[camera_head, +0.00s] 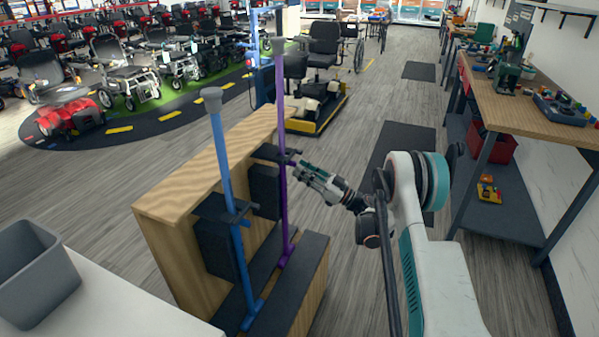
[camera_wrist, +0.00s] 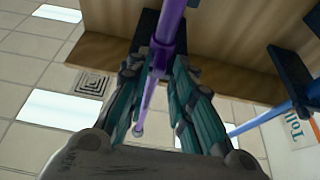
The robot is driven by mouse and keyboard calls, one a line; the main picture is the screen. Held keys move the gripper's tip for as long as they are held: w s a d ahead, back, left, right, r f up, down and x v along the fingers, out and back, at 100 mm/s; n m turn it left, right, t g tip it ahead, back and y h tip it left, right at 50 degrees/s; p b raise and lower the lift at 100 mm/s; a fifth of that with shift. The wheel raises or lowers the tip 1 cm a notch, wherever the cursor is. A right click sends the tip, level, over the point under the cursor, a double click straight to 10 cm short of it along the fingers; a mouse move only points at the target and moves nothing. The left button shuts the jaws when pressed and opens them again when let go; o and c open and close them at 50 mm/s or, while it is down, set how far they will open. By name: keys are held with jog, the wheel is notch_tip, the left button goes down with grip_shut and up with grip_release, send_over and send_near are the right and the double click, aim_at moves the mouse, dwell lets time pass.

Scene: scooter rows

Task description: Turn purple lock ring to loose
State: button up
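A purple pole (camera_head: 284,205) stands upright beside a wooden stand, with a paler upper tube and a grey top. In the wrist view the purple pole (camera_wrist: 171,28) runs between my fingers, wider at the top and thinner below a step. The purple lock ring is not clearly distinct; a collar-like purple part (camera_wrist: 159,66) shows at that step. My gripper (camera_head: 301,170) is just right of the pole, near a dark bracket. In the wrist view my gripper (camera_wrist: 158,68) has its two fingers apart, one on each side of the pole; contact is not clear.
A blue pole (camera_head: 226,170) stands at the front left of the same wooden stand (camera_head: 165,205). Dark brackets (camera_head: 276,153) hold the poles. A grey bin (camera_head: 35,275) is at lower left. A workbench (camera_head: 530,110) stands at right; floor behind is open.

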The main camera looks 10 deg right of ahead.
jog(key=shift+x, duration=0.95)
grip_shut()
jog(key=shift+w+d+n+g+y, duration=0.15)
jog(key=shift+n+g+y, duration=0.2)
jog(key=shift+g, duration=0.25)
jog(key=shift+w+d+n+g+y, duration=0.1)
jog(key=shift+w+n+g+y, duration=0.1)
jog(key=shift+n+g+y, duration=0.3)
grip_release()
jog(key=shift+a+m, duration=0.1)
jog(key=shift+m, duration=0.15)
